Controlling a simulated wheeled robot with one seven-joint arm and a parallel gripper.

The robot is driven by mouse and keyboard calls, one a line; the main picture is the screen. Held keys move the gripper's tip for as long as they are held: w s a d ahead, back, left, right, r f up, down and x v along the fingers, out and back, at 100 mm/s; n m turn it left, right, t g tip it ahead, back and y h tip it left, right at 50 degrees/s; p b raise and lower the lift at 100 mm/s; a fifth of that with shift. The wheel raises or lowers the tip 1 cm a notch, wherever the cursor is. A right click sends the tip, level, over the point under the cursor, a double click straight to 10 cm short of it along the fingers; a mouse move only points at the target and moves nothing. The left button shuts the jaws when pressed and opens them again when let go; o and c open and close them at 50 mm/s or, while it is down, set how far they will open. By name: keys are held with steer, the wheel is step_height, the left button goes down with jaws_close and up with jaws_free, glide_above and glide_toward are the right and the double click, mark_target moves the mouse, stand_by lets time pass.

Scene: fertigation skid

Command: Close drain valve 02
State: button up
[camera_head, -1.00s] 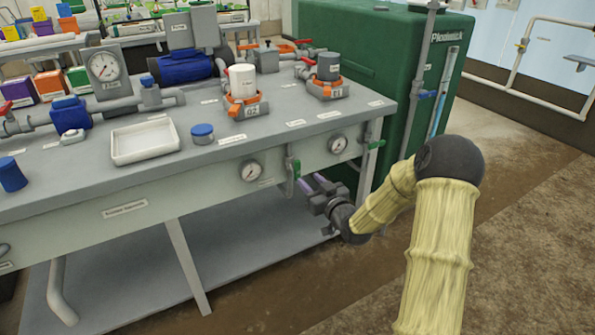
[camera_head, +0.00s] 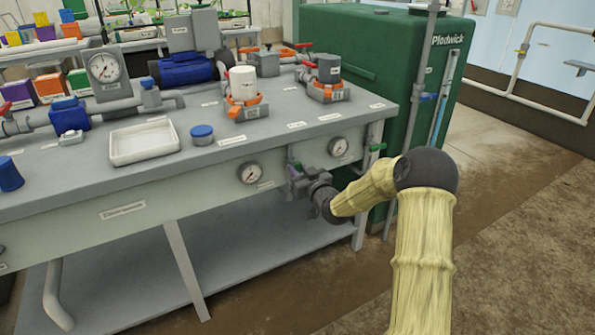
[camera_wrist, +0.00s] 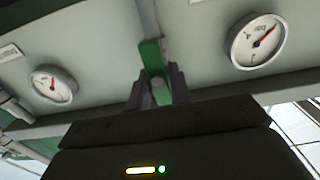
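A drain valve with a green lever (camera_wrist: 152,57) hangs on the skid's front panel between two round gauges. Its label cannot be read, so I cannot confirm that it is 02. My gripper (camera_wrist: 158,88) is at this lever from below, with one dark finger on each side of the lever's lower end. Whether the fingers press on it cannot be told. In the head view my gripper (camera_head: 296,179) hides most of this lever. A second valve with a green handle (camera_head: 377,147) sits at the panel's right end.
The left gauge (camera_head: 250,173) and right gauge (camera_head: 338,147) flank the valve closely. The tabletop (camera_head: 205,160) overhangs above, carrying a white-capped housing (camera_head: 243,81) and a grey-capped one (camera_head: 329,68). A green tank (camera_head: 350,50) stands behind. The floor at right is clear.

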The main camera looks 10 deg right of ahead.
steer(key=shift+a, duration=0.1)
jaws_close()
steer(key=shift+m+p, duration=0.4)
steer(key=shift+p, duration=0.05)
steer(key=m+p, duration=0.3)
steer(key=shift+d+r+m, duration=0.1)
steer(key=shift+d+m, duration=0.2)
steer(key=m+p, duration=0.2)
steer(key=m, duration=0.1)
steer(key=shift+d+m, duration=0.15)
steer(key=shift+m, duration=0.15)
steer(key=m+p, duration=0.1)
steer(key=m, duration=0.2)
steer(key=f+m+p, duration=0.1)
steer(key=m, duration=0.2)
steer(key=m+p, duration=0.1)
steer(key=m, duration=0.3)
steer(key=shift+w+d+f+p, duration=0.1)
steer(key=shift+d+f+p, duration=0.1)
steer(key=shift+p, duration=0.15)
